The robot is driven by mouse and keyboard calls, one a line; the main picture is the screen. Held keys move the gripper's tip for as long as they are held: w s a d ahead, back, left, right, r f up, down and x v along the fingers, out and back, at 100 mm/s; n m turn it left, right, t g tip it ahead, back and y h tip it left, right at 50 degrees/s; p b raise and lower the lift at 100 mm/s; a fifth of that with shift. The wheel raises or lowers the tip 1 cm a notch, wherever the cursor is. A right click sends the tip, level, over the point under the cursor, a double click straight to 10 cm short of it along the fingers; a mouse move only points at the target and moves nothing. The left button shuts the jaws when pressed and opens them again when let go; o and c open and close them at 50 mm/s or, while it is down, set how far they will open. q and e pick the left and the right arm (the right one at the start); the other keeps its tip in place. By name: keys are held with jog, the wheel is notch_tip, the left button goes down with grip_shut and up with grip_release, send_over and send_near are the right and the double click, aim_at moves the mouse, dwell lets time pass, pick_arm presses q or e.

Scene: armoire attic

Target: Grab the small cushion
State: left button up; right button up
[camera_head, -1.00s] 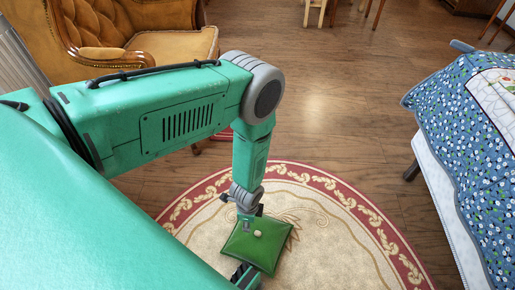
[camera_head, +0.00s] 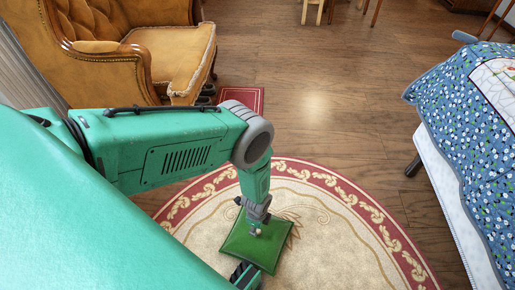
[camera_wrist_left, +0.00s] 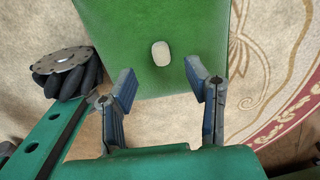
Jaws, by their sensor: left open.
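The small green cushion (camera_head: 254,244) lies on the round rug in the head view. It has a pale button (camera_wrist_left: 161,54) at its middle, seen in the left wrist view, where the cushion (camera_wrist_left: 170,20) fills the top centre. My left gripper (camera_head: 256,229) is above the cushion, pointing down at it. In the left wrist view its two blue-padded fingers (camera_wrist_left: 161,92) are spread apart with nothing between them, and the button lies just beyond the fingertips. I cannot tell whether the fingers touch the cushion. My right gripper is in neither view.
The round cream and red rug (camera_head: 340,240) covers the floor. A tan armchair (camera_head: 170,45) stands at upper left, with a small red mat (camera_head: 242,98) beside it. A bed with a blue floral cover (camera_head: 460,130) is at the right. Open wooden floor (camera_head: 330,110) lies between.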

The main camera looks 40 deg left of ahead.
aim_at(258, 230)
pick_arm(q)
notch_tip(258, 230, down, 4)
jog(key=shift+d+f+b, duration=0.1)
jog(key=shift+f+b, duration=0.15)
jog(key=shift+b, duration=0.95)
jog(key=shift+w, duration=0.1)
grip_shut()
jog(key=shift+r, duration=0.1)
